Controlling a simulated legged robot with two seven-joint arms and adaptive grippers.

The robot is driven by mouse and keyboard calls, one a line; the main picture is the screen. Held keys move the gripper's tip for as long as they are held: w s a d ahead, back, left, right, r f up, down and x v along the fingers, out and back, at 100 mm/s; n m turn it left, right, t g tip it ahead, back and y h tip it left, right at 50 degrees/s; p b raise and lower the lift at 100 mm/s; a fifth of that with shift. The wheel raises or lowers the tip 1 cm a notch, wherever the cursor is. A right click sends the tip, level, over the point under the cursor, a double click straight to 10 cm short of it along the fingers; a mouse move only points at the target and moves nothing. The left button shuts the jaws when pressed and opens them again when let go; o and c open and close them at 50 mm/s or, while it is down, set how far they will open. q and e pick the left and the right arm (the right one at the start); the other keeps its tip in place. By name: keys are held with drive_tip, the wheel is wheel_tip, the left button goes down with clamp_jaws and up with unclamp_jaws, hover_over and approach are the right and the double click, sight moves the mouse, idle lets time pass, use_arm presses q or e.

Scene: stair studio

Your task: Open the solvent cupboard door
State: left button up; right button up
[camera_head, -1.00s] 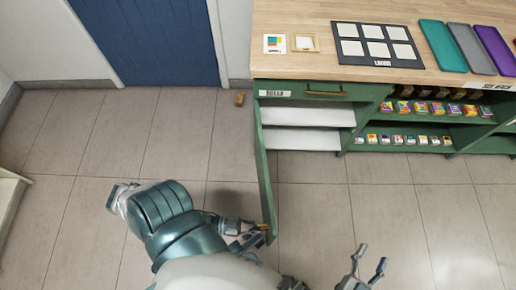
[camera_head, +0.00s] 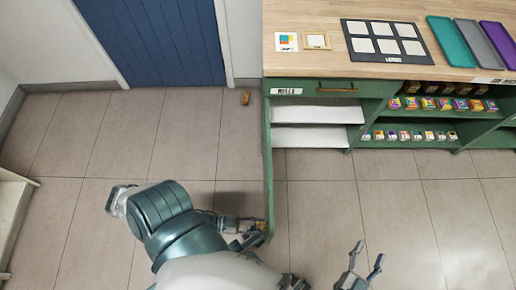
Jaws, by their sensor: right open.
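The green cupboard door (camera_head: 268,180) stands swung out from the left end of the counter, seen nearly edge-on. Behind it the cupboard is open and shows white shelves (camera_head: 315,137). A small brass handle (camera_head: 263,225) is on the door's outer face near its free edge. My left gripper (camera_head: 257,231) is at this handle, on the left side of the door, and appears shut on it; the fingertips are partly hidden. My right gripper (camera_head: 366,258) is open and empty above the floor, to the right of the door and apart from it.
The wooden countertop (camera_head: 390,72) carries a dark sample board (camera_head: 385,42) and coloured trays. Open shelves (camera_head: 430,119) on the right hold several small boxes. The tiled floor on the left is clear.

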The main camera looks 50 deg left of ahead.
use_arm(q)
drive_tip(key=shift+w+a+r, duration=0.1)
drive_tip(key=v, duration=1.2)
idle(0.4)
